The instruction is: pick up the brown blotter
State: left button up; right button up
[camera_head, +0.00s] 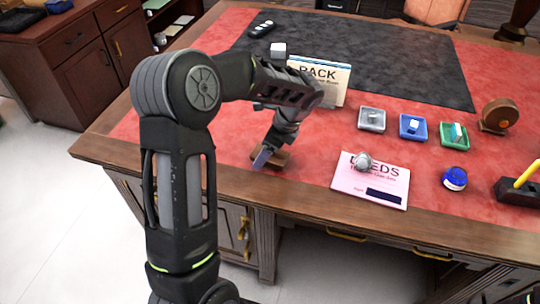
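A small brown object (279,159), which looks like the blotter, lies on the red desk top near its front edge, left of the pink paper. My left arm comes in from the left and bends down over it. My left gripper (264,156) points down at the brown object and covers part of its left side. Whether the fingers touch it or are closed around it cannot be told. My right gripper is not in view.
A pink paper (354,182) with a grey round object (363,161) on it lies to the right. Behind are a grey tray (362,125), a blue tray (404,134), a green tray (445,141) and an upright card (335,83). A blue jar (455,179) stands farther right.

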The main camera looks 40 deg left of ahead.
pick_arm(q)
jog(key=shift+c, duration=0.2)
dwell(0.3)
grip_shut()
dwell(0.7)
